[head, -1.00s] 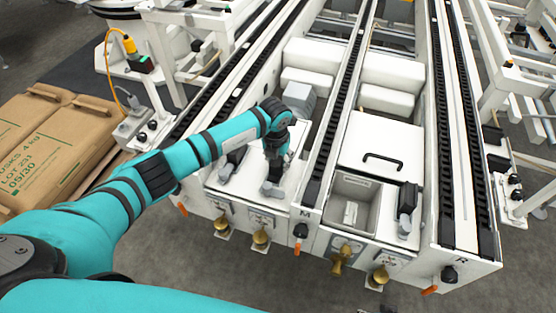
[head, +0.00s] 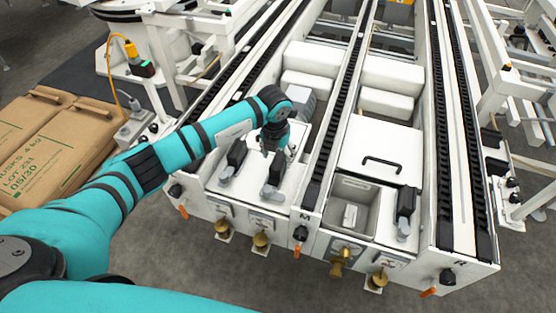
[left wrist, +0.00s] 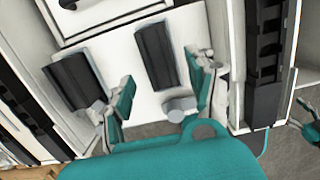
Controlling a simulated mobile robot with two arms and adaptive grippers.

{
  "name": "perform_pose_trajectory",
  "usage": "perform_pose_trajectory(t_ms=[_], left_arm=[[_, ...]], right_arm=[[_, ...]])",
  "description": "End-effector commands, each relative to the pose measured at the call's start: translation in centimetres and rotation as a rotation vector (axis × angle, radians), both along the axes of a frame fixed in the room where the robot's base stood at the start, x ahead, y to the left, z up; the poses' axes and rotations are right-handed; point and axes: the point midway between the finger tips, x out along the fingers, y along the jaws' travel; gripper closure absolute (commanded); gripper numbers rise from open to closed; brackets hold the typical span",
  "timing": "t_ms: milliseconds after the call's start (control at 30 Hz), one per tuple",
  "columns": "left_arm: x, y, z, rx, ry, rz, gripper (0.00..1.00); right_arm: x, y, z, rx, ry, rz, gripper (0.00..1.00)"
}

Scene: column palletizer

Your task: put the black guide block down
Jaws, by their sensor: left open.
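A black guide block (head: 276,174) with a grey foot stands on the white deck at the front of the left bay. My left gripper (head: 277,150) is just above it, open. In the left wrist view this block (left wrist: 156,58) lies between and beyond the spread fingers (left wrist: 160,68), with a gap on both sides. A second black guide block (head: 237,152) stands to its left on the same deck, and also shows in the left wrist view (left wrist: 74,80). A third black guide block (head: 406,202) stands in the right bay.
Long white rails with black chain strips (head: 338,110) flank the bays. An open grey bin (head: 372,190) and a white lid with a black handle (head: 382,145) fill the right bay. White blocks (head: 310,58) lie behind. Brown sacks (head: 45,145) lie at far left.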

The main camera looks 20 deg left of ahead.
Motion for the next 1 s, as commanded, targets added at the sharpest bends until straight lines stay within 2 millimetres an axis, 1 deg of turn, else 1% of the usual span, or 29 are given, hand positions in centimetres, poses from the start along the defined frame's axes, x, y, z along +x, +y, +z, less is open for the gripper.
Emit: perform_pose_trajectory(t_ms=[33,100,200,333,500,933,1000], left_arm=[[-0.1,0.1,1.5,0.0,-0.003,0.0,0.42],[-0.3,0.1,2.9,0.001,-0.003,-0.001,0.42],[-0.5,0.1,4.6,0.001,-0.001,0.001,0.42],[-0.7,0.1,6.1,0.0,0.0,0.0,0.42],[-0.9,0.1,6.8,0.001,0.001,0.002,0.42],[-0.9,0.1,6.8,0.001,0.001,0.001,0.42],[-0.9,-0.2,6.7,-0.009,0.001,-0.002,0.42]], right_arm=[[-0.3,0.0,-0.4,0.0,0.005,0.001,0.39],[-0.7,0.0,-1.1,0.0,0.009,0.001,0.39],[-1.0,-0.1,-1.8,-0.001,0.012,0.002,0.39],[-1.4,-0.1,-2.4,0.0,0.015,0.003,0.39],[-1.5,-0.1,-2.8,-0.001,0.016,0.004,0.39],[-1.5,-0.2,-2.8,-0.002,0.016,0.004,0.39],[-1.6,-0.1,-2.8,0.0,0.017,0.004,0.39]])
